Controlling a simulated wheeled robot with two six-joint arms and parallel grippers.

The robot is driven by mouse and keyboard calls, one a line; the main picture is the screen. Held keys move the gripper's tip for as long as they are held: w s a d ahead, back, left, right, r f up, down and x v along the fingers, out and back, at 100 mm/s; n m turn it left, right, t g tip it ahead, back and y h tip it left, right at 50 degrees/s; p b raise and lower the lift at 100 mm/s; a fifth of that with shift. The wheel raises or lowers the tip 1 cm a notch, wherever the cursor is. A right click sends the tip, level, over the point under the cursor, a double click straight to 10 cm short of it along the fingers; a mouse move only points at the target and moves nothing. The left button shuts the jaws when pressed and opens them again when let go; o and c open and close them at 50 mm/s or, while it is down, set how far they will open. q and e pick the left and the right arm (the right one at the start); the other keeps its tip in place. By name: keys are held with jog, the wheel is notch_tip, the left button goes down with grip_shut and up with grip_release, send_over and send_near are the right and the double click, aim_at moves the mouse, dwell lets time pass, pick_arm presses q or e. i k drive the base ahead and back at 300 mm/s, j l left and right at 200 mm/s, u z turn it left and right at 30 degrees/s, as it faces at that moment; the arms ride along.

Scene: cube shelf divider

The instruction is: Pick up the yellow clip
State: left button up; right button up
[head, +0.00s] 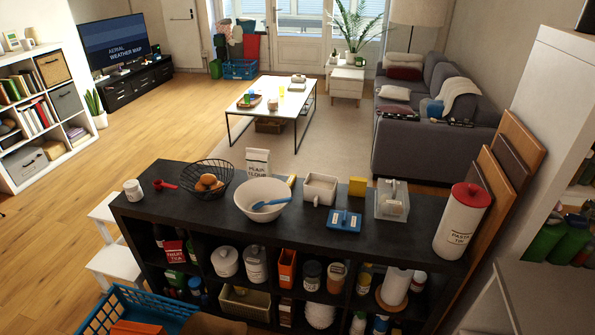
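A small yellow item (291,181) lies on the dark top of the cube shelf divider (150,217), between the flour bag (258,162) and a white tray-like box (320,188). It looks like the yellow clip, but it is too small to be sure, and the white bowl (256,204) partly hides it. A yellow block (357,186) stands further right on the same top; it looks like a box or sponge rather than a clip. Neither of my grippers shows in the head view.
The top also holds a wire basket of brown round items (207,180), a blue item (344,220), a clear container (392,200) and a tall red-lidded pasta tin (462,222). Cubbies below are full. A blue crate (135,308) stands at the lower left.

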aim_at(293, 177)
jog(key=i+z, duration=0.25)
jog(key=i, duration=0.4)
jog(key=i+j+z, duration=0.25)
jog(key=i, duration=0.45)
